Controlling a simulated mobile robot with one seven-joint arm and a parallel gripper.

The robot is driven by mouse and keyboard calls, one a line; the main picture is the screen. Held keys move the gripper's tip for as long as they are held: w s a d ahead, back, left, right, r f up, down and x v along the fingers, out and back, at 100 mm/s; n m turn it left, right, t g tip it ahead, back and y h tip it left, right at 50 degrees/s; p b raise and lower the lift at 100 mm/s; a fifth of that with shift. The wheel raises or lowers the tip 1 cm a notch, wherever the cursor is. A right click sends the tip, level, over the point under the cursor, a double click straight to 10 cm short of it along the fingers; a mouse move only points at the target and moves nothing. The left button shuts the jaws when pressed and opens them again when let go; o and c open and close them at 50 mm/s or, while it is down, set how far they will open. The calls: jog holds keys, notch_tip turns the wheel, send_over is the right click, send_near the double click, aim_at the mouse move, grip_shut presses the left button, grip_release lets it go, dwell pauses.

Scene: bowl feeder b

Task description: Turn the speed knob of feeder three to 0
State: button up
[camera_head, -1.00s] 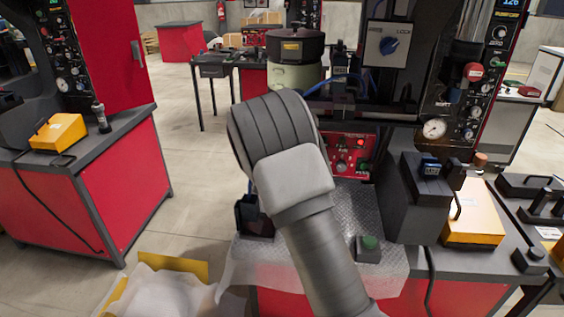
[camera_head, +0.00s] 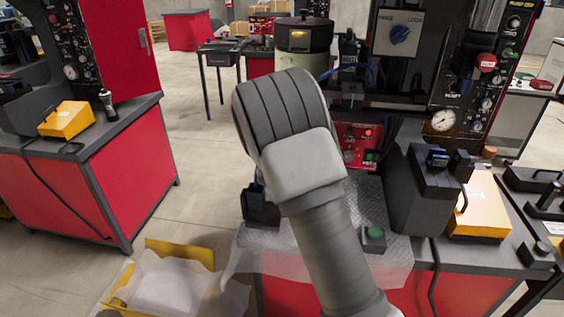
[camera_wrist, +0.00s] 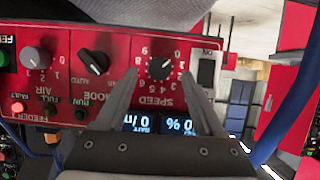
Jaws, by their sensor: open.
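The speed knob (camera_wrist: 160,67) is a small black round knob on a red control panel, seen upside down in the wrist view. Numbers ring it, and a pale mark on it appears to point to the upper right, near the low numbers; the exact setting is hard to read. My gripper (camera_wrist: 160,78) is open, with one finger on each side of the knob in the picture; I cannot tell whether they touch it. A lit display (camera_wrist: 157,124) shows 0 %. In the head view my arm hides my gripper and the knob.
Beside the knob are a black switch (camera_wrist: 206,70), a mode knob (camera_wrist: 95,64) and an air knob (camera_wrist: 37,59). A blue cable (camera_wrist: 268,140) runs at the right. A grey box with a green button (camera_head: 374,236) stands on the bench in front of the panel.

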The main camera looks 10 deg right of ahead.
jog(key=p+v, duration=0.1)
jog(key=v, duration=1.4)
jog(key=shift+s, duration=0.1)
jog(key=shift+a+r, duration=0.1)
jog(key=shift+r, duration=0.05)
jog(key=s+a+r+n+g+y, duration=0.25)
jog(key=s+r+y, duration=0.45)
jog(key=s+r, duration=0.4)
jog(key=s+d+g+h, duration=0.1)
jog(key=s+d, duration=0.3)
jog(key=s, duration=0.6)
jog(key=s+d+g+h, duration=0.1)
jog(key=s+d+g, duration=0.2)
jog(key=s, duration=0.7)
jog(key=shift+d+n+g+h+p, duration=0.35)
jog(key=shift+n+h+p, duration=0.05)
jog(key=shift+n, duration=0.05)
jog(key=shift+s+a+f, duration=0.1)
jog(key=shift+a, duration=0.05)
